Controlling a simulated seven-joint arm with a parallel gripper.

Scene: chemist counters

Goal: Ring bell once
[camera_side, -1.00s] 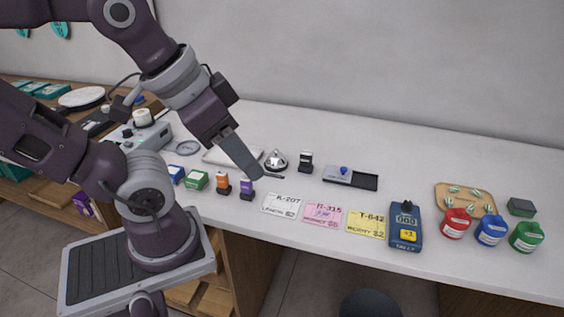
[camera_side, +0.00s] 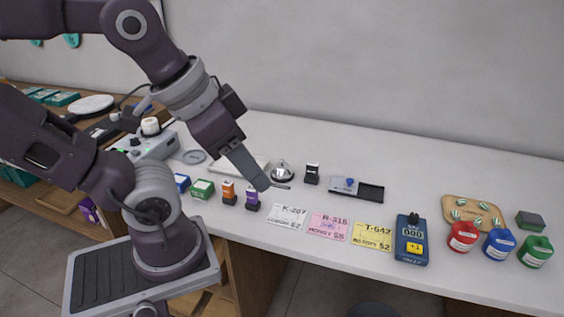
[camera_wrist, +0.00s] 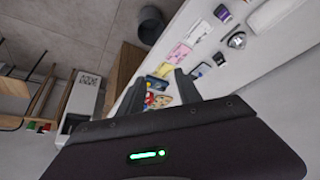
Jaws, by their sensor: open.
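The silver bell (camera_side: 282,172) is a small dome on the white counter, just right of my gripper in the side view. It also shows in the wrist view (camera_wrist: 237,40), up and to the right of my fingers. My gripper (camera_side: 262,184) is above the counter, close to the bell and apart from it as far as I can tell. In the wrist view its two fingers (camera_wrist: 182,86) stand apart with nothing between them.
Purple (camera_side: 252,198) and orange (camera_side: 228,192) stamps stand left of the gripper. A black stamp (camera_side: 312,173) stands right of the bell. Paper cards (camera_side: 328,226), a blue counter device (camera_side: 411,240) and colored jars (camera_side: 499,243) lie further right.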

